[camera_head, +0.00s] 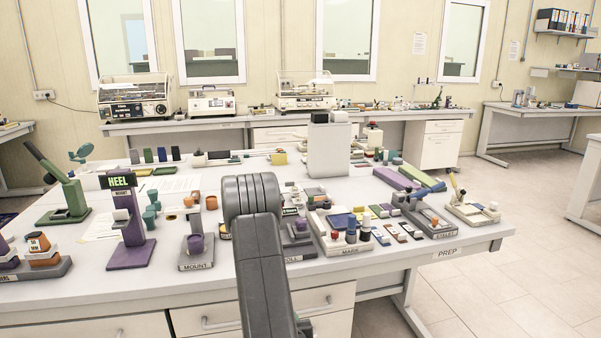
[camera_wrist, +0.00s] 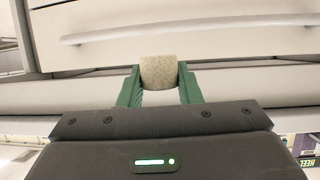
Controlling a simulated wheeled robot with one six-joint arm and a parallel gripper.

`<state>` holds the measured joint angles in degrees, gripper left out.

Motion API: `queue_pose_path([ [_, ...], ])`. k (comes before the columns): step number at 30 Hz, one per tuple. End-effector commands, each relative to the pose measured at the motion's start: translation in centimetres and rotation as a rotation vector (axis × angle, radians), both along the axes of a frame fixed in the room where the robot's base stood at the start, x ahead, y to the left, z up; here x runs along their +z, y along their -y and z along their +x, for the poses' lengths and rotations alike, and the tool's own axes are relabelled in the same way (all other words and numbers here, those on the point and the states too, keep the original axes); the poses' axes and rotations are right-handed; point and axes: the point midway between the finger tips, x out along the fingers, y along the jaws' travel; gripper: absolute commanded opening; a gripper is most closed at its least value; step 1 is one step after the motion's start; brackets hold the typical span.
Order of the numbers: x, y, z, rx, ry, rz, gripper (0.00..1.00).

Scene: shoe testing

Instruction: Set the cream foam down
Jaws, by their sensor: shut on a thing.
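In the wrist view, my gripper (camera_wrist: 159,88) has its two green fingers shut on the cream foam (camera_wrist: 158,72), a small speckled beige piece with a rounded edge. The foam sits between the fingertips, in front of the table's edge and a drawer. In the head view my arm reaches toward the front of the table (camera_head: 190,270). My gripper and the foam are not visible there, hidden or out of frame.
A drawer with a handle (camera_wrist: 180,28) lies close to the fingertips.

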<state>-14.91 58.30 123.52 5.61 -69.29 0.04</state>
Motion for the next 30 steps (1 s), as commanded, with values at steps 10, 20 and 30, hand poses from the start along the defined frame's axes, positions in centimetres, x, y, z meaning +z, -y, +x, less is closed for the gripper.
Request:
queue_pose_path([
  [10,-2.5,3.9,0.3,-0.165,0.001,0.001,0.1],
  [20,-1.8,3.7,0.3,-0.159,0.001,0.002,0.1],
  [30,2.0,-1.4,1.5,0.036,0.007,0.004,0.1],
])
